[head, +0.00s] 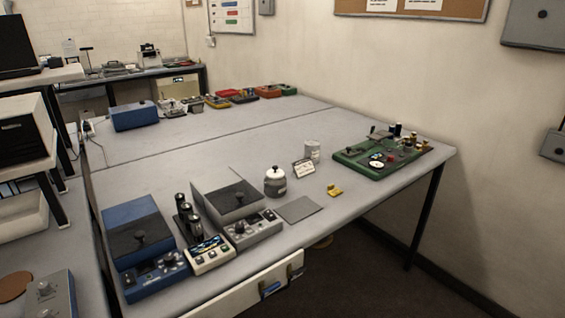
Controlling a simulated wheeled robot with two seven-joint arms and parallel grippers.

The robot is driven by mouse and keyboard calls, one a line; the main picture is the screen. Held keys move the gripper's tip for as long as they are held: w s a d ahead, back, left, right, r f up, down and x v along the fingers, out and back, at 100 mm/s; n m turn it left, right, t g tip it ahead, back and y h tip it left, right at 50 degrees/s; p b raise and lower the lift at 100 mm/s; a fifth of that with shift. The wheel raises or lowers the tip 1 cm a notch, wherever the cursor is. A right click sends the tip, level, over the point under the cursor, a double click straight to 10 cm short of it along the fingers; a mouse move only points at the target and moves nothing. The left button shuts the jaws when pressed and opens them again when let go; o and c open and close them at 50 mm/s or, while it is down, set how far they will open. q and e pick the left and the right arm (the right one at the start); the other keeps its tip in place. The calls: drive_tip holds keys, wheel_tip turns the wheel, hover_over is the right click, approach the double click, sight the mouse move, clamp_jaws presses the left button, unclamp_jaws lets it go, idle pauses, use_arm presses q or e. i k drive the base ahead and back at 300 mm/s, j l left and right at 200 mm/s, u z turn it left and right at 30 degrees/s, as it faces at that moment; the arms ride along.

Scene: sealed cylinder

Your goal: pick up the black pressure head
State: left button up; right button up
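I cannot tell for certain which thing is the black pressure head. Several black upright cylindrical pieces (187,219) stand in a holder between the blue box device and the grey box device. Small black pieces (398,130) also stand on the green board at the right end of the table. A grey canister with a white top and black knob (275,181) stands mid-table, and a pale cylinder (312,150) stands behind it. Neither of my grippers is in view.
The blue device (140,238), grey device (236,206) and a small panel box (208,254) crowd the table's near left. A green board (360,158) lies at right. A flat grey plate (299,209) and small yellow piece (335,190) lie near the front edge.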

sight(398, 128)
drive_tip(key=i+l+u, duration=0.1)
drive_tip(key=i+l, duration=0.45)
drive_tip(key=l, duration=0.2)
drive_tip(key=i+l+u, duration=0.15)
drive_tip(key=i+l, duration=0.25)
drive_tip(key=l, duration=0.15)
drive_tip(key=i+l, duration=0.25)
drive_tip(key=l, duration=0.15)
drive_tip(key=i+l, duration=0.2)
drive_tip(key=l, duration=0.2)
drive_tip(key=i+l, duration=0.25)
drive_tip(key=l, duration=0.15)
drive_tip(key=i+l, duration=0.25)
drive_tip(key=l, duration=0.2)
drive_tip(key=i+l, duration=0.25)
drive_tip(key=l, duration=0.15)
drive_tip(key=i+l, duration=0.2)
drive_tip(key=l, duration=0.2)
